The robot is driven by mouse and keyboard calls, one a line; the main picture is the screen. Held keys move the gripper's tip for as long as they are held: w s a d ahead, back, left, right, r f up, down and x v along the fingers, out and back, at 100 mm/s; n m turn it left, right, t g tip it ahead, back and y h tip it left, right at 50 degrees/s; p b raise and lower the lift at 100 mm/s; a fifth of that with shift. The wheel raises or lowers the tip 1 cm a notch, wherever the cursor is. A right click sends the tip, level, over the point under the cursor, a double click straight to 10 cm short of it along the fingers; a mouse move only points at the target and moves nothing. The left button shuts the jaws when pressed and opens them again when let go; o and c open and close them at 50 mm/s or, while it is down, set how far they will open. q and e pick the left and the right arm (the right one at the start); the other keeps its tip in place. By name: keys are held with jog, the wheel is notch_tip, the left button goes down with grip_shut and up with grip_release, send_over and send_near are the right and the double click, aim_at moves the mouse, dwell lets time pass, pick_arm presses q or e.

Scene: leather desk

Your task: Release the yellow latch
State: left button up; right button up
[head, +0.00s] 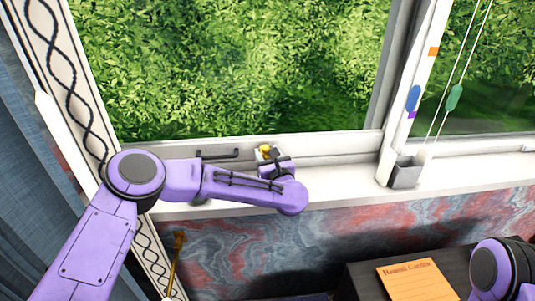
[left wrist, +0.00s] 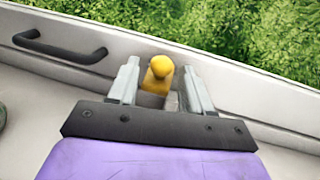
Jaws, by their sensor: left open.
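The yellow latch (head: 265,151) sits on the lower window frame, just above the sill. In the left wrist view the latch (left wrist: 157,72) shows a round yellow knob on a yellow body with a grey base. My left gripper (head: 268,158) is at the latch. In the left wrist view its two grey fingers (left wrist: 158,80) are apart, one on each side of the latch. I cannot tell whether either finger touches it. My right gripper is not in view; only part of my right arm shows at the lower right.
A black handle (head: 219,154) is on the frame left of the latch; it also shows in the left wrist view (left wrist: 60,47). A grey box (head: 406,172) with cords stands on the sill (head: 350,190) at right. An orange book (head: 415,280) lies on a dark surface below.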

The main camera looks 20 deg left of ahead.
pick_arm(q)
jog(key=c, duration=0.8)
jog(key=shift+o, duration=0.2)
jog(key=shift+w+r+g+h+b, duration=0.1)
jog(key=shift+r+g+h+b, duration=0.45)
jog(key=shift+g, duration=0.25)
jog(key=o, duration=0.8)
jog(key=shift+c, duration=0.2)
jog(key=shift+f, duration=0.1)
